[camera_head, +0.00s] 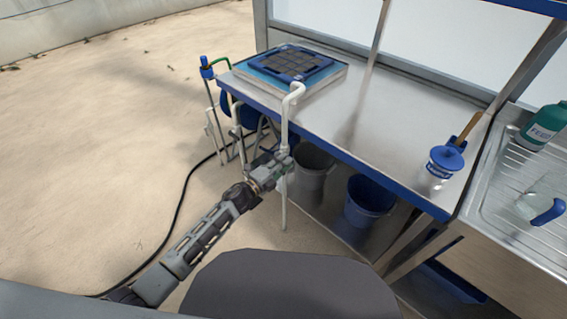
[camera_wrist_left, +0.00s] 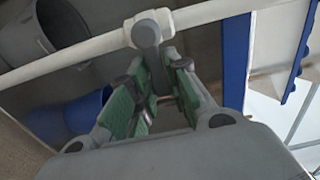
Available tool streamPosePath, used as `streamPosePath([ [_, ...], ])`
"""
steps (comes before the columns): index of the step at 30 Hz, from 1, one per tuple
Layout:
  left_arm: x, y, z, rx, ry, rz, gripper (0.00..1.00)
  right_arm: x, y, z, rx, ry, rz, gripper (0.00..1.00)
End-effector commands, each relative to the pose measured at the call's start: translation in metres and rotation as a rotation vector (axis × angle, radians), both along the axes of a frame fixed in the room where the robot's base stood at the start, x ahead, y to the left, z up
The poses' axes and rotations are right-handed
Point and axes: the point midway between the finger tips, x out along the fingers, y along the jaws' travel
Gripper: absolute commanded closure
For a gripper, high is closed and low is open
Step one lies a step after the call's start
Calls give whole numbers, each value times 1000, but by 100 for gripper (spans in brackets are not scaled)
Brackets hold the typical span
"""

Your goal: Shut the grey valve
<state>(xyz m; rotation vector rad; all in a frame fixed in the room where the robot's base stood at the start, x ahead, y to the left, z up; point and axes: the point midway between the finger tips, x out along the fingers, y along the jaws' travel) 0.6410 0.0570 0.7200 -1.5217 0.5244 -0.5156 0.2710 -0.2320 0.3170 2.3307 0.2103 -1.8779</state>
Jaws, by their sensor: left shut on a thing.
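The grey valve (camera_wrist_left: 146,34) sits on a white pipe (camera_wrist_left: 80,52). Its rounded grey hub is in front of the pipe, and its lever runs from there between my fingers, across the pipe's line in the left wrist view. My left gripper (camera_wrist_left: 156,82) is shut on the lever, with a green pad on each side. In the head view the upright white pipe (camera_head: 285,125) stands at the bench's left front edge, and my left gripper (camera_head: 281,164) is at its lower part, hiding most of the valve. My right gripper is in neither view.
A steel bench (camera_head: 375,95) with a blue front edge carries a seedling tray (camera_head: 290,62) and a blue-lidded pot (camera_head: 445,160). Under it stand a grey bucket (camera_head: 311,170) and a blue bucket (camera_head: 370,198). A black hose (camera_head: 178,205) lies on open floor at left.

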Motion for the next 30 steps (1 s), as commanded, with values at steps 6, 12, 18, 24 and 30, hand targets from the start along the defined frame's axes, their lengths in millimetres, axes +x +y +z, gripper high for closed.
streamPosePath([
  [6, 1, 1, 0, -1, 1, 3, 100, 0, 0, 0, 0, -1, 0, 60],
  [12, 1, 1, 0, -1, 0, 2, 60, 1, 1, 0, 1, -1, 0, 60],
  [18, 0, 0, 0, -1, -1, 1, 60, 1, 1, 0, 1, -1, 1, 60],
  [24, -1, 1, 0, 0, 0, 1, 60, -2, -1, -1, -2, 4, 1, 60],
  [30, -8, 7, -1, 0, 0, 1, 60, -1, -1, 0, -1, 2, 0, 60],
])
